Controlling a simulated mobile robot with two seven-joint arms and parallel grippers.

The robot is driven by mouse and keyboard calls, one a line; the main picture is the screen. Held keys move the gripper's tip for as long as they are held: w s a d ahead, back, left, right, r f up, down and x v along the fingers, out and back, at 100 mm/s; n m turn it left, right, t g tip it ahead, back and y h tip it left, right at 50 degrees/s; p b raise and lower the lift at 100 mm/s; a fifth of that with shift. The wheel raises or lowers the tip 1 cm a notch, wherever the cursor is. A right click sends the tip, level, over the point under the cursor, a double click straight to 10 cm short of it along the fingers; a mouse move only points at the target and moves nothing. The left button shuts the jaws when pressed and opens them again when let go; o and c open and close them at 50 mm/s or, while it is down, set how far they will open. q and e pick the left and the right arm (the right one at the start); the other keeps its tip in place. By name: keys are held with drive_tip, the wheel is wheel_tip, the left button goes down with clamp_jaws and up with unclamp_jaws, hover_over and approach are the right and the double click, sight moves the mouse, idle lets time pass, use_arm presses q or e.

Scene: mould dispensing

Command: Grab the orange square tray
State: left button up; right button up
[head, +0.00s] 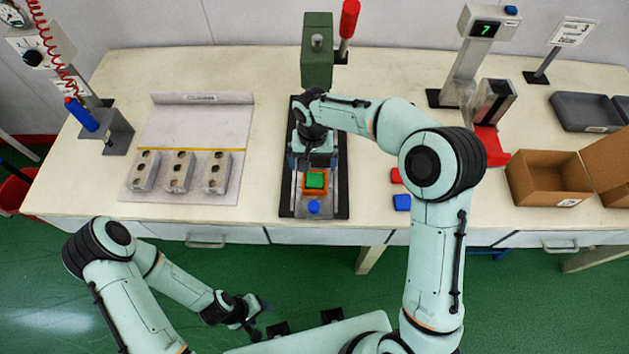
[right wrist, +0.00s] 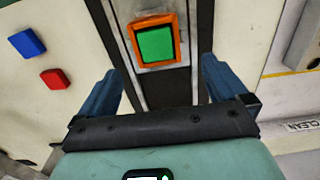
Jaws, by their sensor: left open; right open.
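The orange square tray (head: 315,193) lies on the dark base of the press, with a green square block (head: 315,180) inside it. In the right wrist view the orange tray (right wrist: 137,41) is upper middle, ahead of my fingers, with the green block (right wrist: 156,45) in it. My right gripper (head: 314,160) is over the press base, just behind the tray in the head view. Its blue fingers (right wrist: 158,88) are apart with nothing between them. My left gripper (head: 262,318) is open and empty, low in front of the table, far from the tray.
The green press (head: 317,60) with a red-handled lever stands behind the tray. A blue knob (head: 314,207) is at the base's front. Red (head: 396,175) and blue (head: 402,202) blocks lie to the right. Several grey moulds (head: 179,172) stand left; a cardboard box (head: 545,180) stands right.

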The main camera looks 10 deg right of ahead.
sight(315, 179)
wheel_tip(315, 179, down, 3)
drive_tip(key=shift+w+r, duration=0.1)
drive_tip(key=shift+w, duration=0.05)
drive_tip(key=f, duration=0.2)
drive_tip(key=s+f, duration=0.1)
drive_tip(key=f, duration=0.1)
drive_tip(key=shift+d, duration=0.15)
drive_tip(key=shift+f, duration=0.5)
drive_tip(key=shift+r, duration=0.1)
drive_tip(key=c, duration=1.2)
